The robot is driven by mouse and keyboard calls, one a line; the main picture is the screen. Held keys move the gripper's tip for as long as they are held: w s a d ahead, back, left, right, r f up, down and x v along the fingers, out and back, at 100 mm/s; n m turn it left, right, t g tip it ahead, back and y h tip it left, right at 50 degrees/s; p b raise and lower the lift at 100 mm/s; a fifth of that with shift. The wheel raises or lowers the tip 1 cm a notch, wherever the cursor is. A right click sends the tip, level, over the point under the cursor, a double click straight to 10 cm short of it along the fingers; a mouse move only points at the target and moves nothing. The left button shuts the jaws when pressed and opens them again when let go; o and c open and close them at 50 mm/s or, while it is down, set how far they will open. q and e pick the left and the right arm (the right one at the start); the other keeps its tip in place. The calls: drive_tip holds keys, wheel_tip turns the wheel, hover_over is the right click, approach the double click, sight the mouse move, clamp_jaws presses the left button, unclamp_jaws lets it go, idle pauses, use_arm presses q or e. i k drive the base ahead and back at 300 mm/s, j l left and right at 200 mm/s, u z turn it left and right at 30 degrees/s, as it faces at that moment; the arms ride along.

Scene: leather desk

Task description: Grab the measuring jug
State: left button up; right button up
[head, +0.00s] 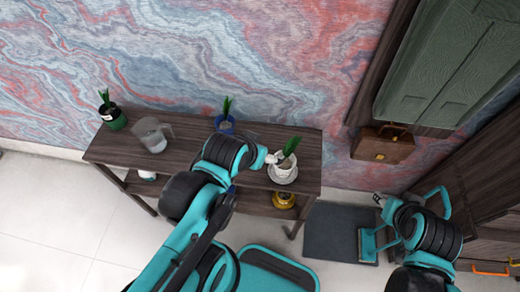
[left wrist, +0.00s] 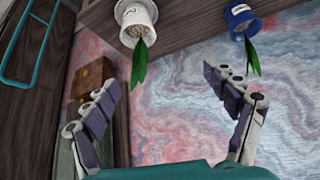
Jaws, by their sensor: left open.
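The measuring jug (head: 152,134), clear and greyish with a handle on its right, stands on the left part of the dark wooden table (head: 185,128) in the head view. It does not show in the left wrist view. My left gripper (head: 274,158) is over the table's right part, beside a white potted plant and well to the right of the jug. Its spread fingers show open and empty in the left wrist view (left wrist: 160,80). My right gripper (head: 379,199) is off to the right, away from the table; its jaws are too small to read.
A white pot (head: 284,170) on a saucer, a blue pot (head: 226,127) and a dark green pot (head: 115,121) hold plants on the table. The dark green pot is just left of the jug. A yellow pot (head: 284,200) sits on the lower shelf. A marbled wall (head: 200,50) rises behind.

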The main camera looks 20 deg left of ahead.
sight(157, 143)
drive_tip(key=u, duration=2)
drive_tip(key=i+j+z, duration=0.35)
drive_tip(key=i+j, duration=0.55)
